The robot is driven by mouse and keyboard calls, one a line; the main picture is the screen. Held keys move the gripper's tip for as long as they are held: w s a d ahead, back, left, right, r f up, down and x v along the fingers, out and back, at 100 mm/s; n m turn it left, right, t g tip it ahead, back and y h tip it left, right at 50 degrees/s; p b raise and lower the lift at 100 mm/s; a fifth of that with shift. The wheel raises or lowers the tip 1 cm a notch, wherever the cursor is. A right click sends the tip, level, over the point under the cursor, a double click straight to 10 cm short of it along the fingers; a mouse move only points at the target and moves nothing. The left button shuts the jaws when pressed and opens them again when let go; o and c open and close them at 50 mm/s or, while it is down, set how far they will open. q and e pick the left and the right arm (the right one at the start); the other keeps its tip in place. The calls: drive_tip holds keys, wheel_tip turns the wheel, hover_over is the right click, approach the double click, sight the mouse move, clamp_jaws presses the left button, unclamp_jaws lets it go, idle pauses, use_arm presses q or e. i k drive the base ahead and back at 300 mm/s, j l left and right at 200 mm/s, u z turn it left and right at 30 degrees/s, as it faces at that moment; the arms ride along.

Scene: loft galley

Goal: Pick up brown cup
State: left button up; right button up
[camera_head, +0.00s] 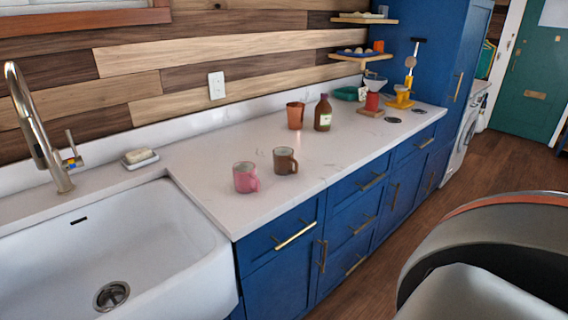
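A copper-coloured tumbler (295,117) and a brown bottle (322,115) stand behind the cup. A red item (372,102) and a yellow one (400,98) are farther right. A white sink (125,245) with a faucet (38,135) is at the left. The counter around the cup is mostly clear.

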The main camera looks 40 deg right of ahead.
sight(283, 159)
drive_tip(key=z, duration=1.3)
